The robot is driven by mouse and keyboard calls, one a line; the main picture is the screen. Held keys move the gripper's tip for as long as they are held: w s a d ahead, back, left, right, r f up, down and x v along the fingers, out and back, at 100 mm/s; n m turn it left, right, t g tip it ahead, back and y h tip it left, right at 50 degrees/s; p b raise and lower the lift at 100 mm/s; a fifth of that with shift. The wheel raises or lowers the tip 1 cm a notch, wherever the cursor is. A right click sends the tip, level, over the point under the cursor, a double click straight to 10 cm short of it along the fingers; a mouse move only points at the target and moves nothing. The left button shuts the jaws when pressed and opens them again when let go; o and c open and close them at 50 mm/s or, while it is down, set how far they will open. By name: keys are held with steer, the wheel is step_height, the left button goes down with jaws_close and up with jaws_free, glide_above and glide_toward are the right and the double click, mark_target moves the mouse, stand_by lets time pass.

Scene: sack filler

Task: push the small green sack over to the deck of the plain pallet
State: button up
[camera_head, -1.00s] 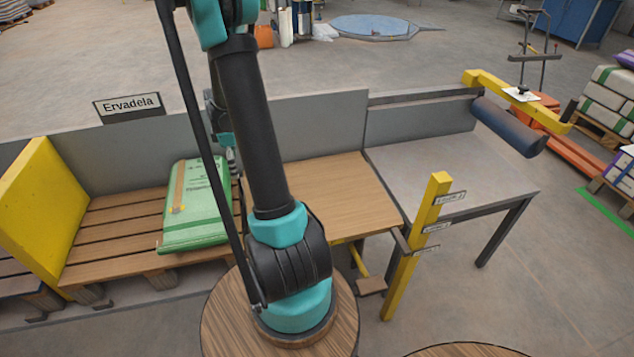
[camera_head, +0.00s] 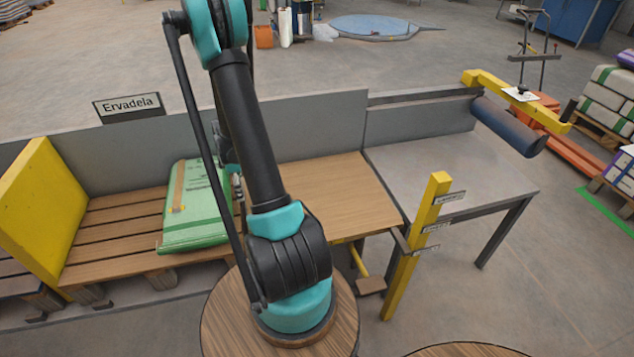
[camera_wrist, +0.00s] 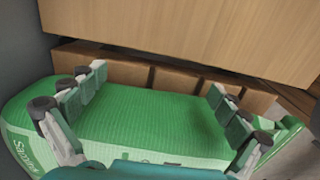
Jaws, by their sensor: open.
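The small green sack (camera_head: 193,218) has a tan strip on top and lies at the right part of a slatted wooden pallet deck (camera_head: 115,222), next to the smooth wooden board. In the wrist view the sack (camera_wrist: 150,125) spreads across the lower half, with white lettering at its left end. My gripper (camera_wrist: 157,88) is open, its two fingers wide apart over the sack, with nothing gripped between them. Whether the fingers touch the sack I cannot tell. In the head view my gripper is mostly hidden behind my arm, at the sack's right side.
A yellow panel (camera_head: 40,205) stands at the pallet's left end. A grey wall (camera_head: 310,125) with an "Ervadela" sign (camera_head: 129,106) runs behind. The smooth wooden board (camera_head: 335,195) lies right of the sack. A yellow post (camera_head: 417,245) stands at front right. The deck left of the sack is bare.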

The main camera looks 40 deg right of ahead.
mark_target(192, 195)
steer(key=shift+a, duration=0.1)
steer(key=shift+w+a, duration=1.1)
steer(key=shift+a, duration=1.45)
steer(key=shift+w+a, duration=1.1)
steer(key=shift+a, duration=1.5)
steer(key=shift+w+a, duration=1.1)
steer(key=shift+a, duration=1.45)
steer(key=shift+w+a, duration=0.9)
steer(key=shift+a, duration=1.25)
steer(key=shift+w+a, duration=0.9)
steer(key=shift+a, duration=1.25)
steer(key=shift+w+a, duration=0.9)
steer(key=shift+a, duration=1.25)
steer(key=shift+w+a, duration=0.5)
steer(key=shift+a, duration=0.7)
steer(key=shift+w+a, duration=0.5)
steer(key=shift+a, duration=0.75)
steer(key=shift+w+a, duration=0.5)
steer(key=shift+a, duration=0.7)
